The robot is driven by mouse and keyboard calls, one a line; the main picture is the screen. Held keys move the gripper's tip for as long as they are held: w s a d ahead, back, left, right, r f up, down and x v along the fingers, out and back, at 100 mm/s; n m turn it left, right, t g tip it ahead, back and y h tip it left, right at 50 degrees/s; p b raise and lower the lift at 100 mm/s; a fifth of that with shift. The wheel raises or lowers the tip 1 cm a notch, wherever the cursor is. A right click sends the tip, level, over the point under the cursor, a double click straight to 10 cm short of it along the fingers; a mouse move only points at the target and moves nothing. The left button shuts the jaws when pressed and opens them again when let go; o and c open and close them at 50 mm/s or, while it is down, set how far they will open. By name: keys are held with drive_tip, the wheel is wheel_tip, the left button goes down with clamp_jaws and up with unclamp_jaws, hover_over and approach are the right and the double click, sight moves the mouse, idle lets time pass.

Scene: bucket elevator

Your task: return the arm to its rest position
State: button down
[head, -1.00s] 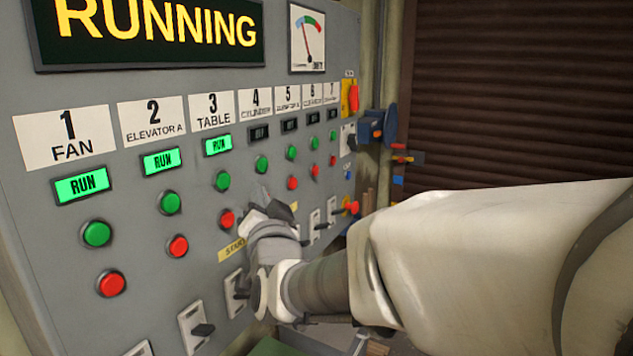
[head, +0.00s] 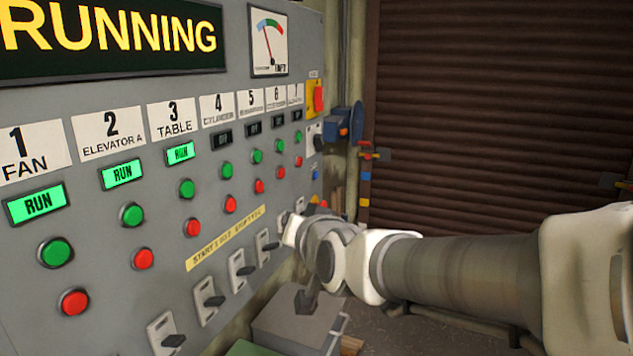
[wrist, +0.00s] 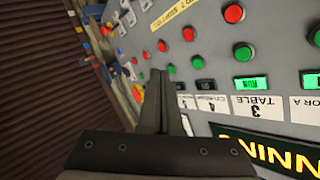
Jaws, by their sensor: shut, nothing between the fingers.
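My arm reaches in from the right. In the wrist view my gripper (wrist: 160,78) shows two dark fingers together, with nothing between them. The panel appears upside down there. The large sign (head: 110,38) reads RUNNING. The RUN lamps for fan (head: 37,203), elevator A (head: 121,174) and table (head: 180,153) are lit green. The lamps of the columns further right are dark.
Lever switches (head: 208,300) stick out along the panel's lower edge. A grey box (head: 285,325) stands below my gripper. A blue fitting (head: 340,125) is mounted beyond the panel's right edge. A brown slatted shutter (head: 480,110) closes the back right.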

drive_tip(key=s+d+f+g+h+p, duration=0.1)
drive_tip(key=s+d+f+g+h, duration=0.1)
drive_tip(key=s+d, duration=0.7)
drive_tip(key=s+d+f+n+g+h+p, duration=0.1)
drive_tip(key=s+d+f+g+h, duration=0.2)
drive_tip(key=s+d, duration=0.6)
drive_tip(key=s+f+g, duration=0.2)
drive_tip(key=s+g, duration=0.1)
drive_tip(key=s, duration=0.1)
drive_tip(key=shift+d+p, duration=0.15)
drive_tip(key=shift+p, duration=0.15)
idle(1.8)
